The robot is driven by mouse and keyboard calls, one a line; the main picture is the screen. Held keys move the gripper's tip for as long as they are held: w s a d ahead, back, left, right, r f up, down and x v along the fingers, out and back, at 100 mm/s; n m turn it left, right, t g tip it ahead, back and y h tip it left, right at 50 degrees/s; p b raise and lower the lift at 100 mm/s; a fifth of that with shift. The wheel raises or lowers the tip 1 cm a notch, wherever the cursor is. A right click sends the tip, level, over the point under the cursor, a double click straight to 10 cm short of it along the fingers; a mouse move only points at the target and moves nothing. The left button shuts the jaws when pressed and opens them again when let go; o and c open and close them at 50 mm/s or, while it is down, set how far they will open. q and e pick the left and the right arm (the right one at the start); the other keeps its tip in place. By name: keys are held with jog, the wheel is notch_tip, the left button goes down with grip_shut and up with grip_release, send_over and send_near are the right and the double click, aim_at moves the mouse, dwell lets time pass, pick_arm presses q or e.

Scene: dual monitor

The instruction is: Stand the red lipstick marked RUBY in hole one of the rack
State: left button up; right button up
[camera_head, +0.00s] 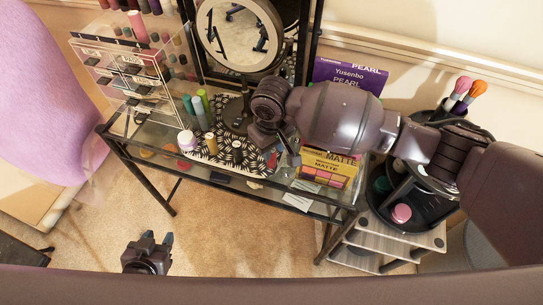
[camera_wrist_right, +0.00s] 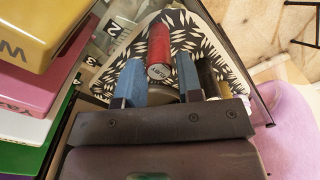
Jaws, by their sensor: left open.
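The red lipstick (camera_wrist_right: 158,45) is between the blue fingertips of my right gripper (camera_wrist_right: 160,66) in the right wrist view, with the label on its end facing the camera. Part of the clear rack with numbered tags (camera_wrist_right: 113,27) shows beside the mat in the right wrist view; hole one is not clearly visible. My left gripper (camera_head: 150,248) is open and empty above the floor.
A patterned mat (camera_head: 224,163) carries several bottles and a round mirror (camera_head: 240,35). A clear drawer case (camera_head: 120,75) stands left. Yellow palette boxes (camera_head: 327,168) and a purple box (camera_head: 345,74) are right of the gripper. A black round organiser (camera_head: 425,212) stands farther right.

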notch_tip(320, 180, down, 4)
jog(key=shift+r+b, duration=0.1)
jog(key=shift+b, duration=0.3)
jog(key=c, duration=0.5)
jog(key=shift+r, duration=0.1)
jog(key=shift+c, duration=0.2)
